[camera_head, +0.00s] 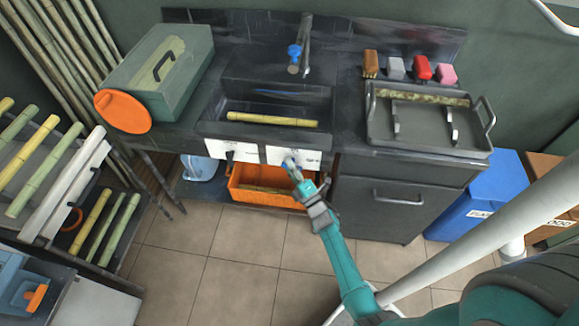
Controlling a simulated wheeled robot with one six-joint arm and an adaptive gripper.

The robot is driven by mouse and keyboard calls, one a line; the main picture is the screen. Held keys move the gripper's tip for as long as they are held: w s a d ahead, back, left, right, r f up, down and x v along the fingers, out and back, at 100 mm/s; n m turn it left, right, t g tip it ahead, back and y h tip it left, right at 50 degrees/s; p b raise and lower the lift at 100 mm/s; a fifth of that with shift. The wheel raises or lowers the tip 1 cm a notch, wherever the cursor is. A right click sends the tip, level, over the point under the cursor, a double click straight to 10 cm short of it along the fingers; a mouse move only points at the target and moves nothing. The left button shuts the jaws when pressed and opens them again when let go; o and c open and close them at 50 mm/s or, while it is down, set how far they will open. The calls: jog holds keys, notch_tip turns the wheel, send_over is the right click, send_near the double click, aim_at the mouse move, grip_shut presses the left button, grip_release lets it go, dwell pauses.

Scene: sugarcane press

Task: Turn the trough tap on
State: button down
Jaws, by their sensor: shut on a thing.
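The dark trough (223,127) is set in the counter, with a sugarcane piece (272,119) lying across it. A grey spout with a blue part (294,53) stands behind the trough. Two white panels are on the trough's front: the left panel (217,147) has a dark knob (229,155), and the right panel (309,156) has a small blue and white knob (290,162). My gripper (294,170) reaches up to the right panel and is shut on its knob, partly hiding it. The panel lettering is too small to read. No water flow can be made out.
An orange crate (238,188) sits under the trough, close to my gripper. A metal tray (428,142) and several coloured blocks (422,67) are on the counter's right. A green box (187,85) stands left. A blue bin (490,200) is at lower right. The tiled floor is clear.

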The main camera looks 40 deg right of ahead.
jog(key=m+h, duration=0.1)
jog(key=m, duration=0.1)
jog(key=m+t+h, duration=0.1)
jog(key=m+h, duration=0.1)
jog(key=shift+r+t, duration=0.1)
jog(key=shift+t, duration=0.2)
jog(key=shift+s+d+r+m+h, duration=0.1)
jog(key=shift+m+h, duration=2.6)
jog(key=shift+m, duration=0.7)
jog(key=c, duration=1)
grip_release()
jog(key=shift+c, duration=0.2)
jog(key=shift+s, duration=0.1)
jog(key=v, duration=1.2)
